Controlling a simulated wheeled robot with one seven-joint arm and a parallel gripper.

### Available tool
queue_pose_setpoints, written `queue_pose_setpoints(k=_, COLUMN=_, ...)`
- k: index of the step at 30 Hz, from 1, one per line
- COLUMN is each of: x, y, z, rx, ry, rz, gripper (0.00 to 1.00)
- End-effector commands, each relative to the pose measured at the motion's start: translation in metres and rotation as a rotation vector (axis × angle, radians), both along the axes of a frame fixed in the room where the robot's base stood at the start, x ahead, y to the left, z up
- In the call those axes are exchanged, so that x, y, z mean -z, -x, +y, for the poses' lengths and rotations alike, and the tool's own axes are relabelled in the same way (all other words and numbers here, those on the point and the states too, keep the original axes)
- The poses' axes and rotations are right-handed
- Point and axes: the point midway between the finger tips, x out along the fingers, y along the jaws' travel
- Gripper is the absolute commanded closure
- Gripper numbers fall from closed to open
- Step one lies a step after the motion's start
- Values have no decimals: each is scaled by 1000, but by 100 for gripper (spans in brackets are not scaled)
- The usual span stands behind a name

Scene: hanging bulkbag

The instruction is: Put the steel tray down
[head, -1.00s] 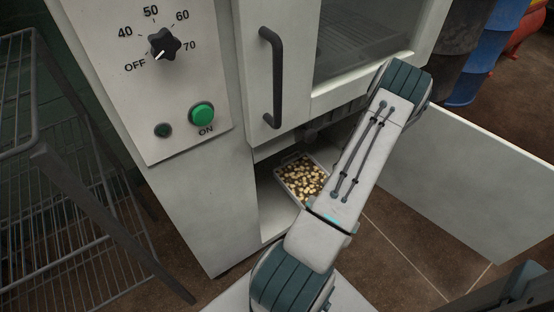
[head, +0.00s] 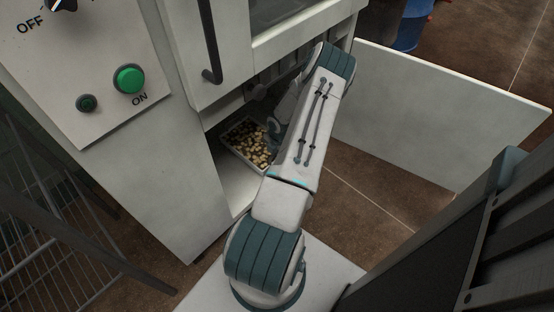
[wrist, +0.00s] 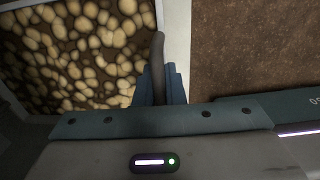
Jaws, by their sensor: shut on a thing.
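The steel tray (head: 239,162), filled with pale brown rounded pieces, is in the low open compartment of the white cabinet in the head view. Its far side is partly hidden by my arm. In the wrist view its contents (wrist: 75,50) fill the upper left. My gripper (wrist: 160,80) is shut on a dark, upright handle-like bar (wrist: 158,55) at the tray's right side. In the head view the gripper is mostly hidden behind my arm. I cannot tell whether the tray's underside touches the compartment floor.
The white cabinet (head: 165,175) has an open door panel (head: 430,110) to the right of the compartment. A bare strip of compartment floor (head: 238,190) shows in front of the tray. A wire rack (head: 55,250) stands at left. Brown floor (head: 370,200) is clear at right.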

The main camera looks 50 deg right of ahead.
Motion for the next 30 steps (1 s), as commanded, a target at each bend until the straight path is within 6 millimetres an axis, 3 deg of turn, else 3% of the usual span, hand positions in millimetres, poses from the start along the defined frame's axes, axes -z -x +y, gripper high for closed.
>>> queue_pose_setpoints(k=1, x=13, y=-1, z=0, rx=1, ry=0, rz=-2, gripper=100)
queue_pose_setpoints(k=4, x=23, y=-1, z=-1, rx=1, ry=1, rz=-3, gripper=100)
queue_pose_setpoints(k=15, x=25, y=-1, z=-1, rx=0, ry=2, rz=-3, gripper=100)
queue_pose_setpoints(k=16, x=25, y=0, z=0, rx=1, ry=1, rz=-1, gripper=85)
queue_pose_setpoints(k=18, x=25, y=0, z=0, rx=1, ry=0, rz=-1, gripper=69)
queue_pose_setpoints(k=26, x=24, y=0, z=0, rx=1, ry=0, rz=-1, gripper=69)
queue_pose_setpoints(k=30, x=11, y=1, z=-1, rx=1, ry=2, rz=-1, gripper=69)
